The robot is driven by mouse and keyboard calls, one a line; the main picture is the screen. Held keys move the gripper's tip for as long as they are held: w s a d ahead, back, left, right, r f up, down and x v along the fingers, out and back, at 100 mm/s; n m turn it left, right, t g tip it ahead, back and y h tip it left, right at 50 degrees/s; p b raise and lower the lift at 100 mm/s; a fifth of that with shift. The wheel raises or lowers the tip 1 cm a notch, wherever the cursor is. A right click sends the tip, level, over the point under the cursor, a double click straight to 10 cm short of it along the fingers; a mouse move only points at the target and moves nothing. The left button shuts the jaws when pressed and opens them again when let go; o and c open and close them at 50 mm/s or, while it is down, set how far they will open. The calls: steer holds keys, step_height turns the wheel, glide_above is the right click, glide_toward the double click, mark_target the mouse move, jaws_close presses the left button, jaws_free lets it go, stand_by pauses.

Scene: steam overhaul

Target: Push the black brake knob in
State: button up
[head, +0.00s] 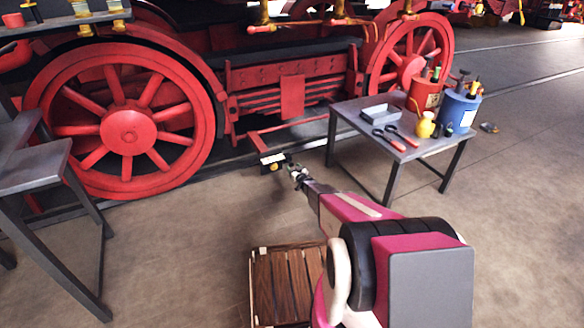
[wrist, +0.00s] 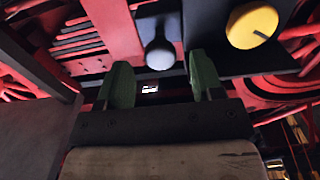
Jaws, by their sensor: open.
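A rounded grey-looking knob (wrist: 160,55), which seems to be the brake knob, sticks out of a dark panel (wrist: 203,22) in the wrist view. It appears between the two green fingers of my gripper (wrist: 159,72), which are apart with nothing held. I cannot tell whether anything touches the knob. A yellow round knob (wrist: 252,25) with a dark slot sits on the same panel to the right. In the head view my gripper (head: 297,172) is just right of the small panel (head: 272,157); the brake knob is not clear there.
A red-wheeled locomotive (head: 128,127) stands behind the panel. A grey table (head: 358,136) with tools and cans is to the right, close to my arm. Another grey table (head: 36,166) is at left. A wooden crate (head: 286,285) is on the floor in front.

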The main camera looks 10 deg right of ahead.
mark_target(292, 166)
steer(key=shift+x, duration=1.35)
jaws_close()
steer(key=shift+x, duration=1.45)
jaws_free()
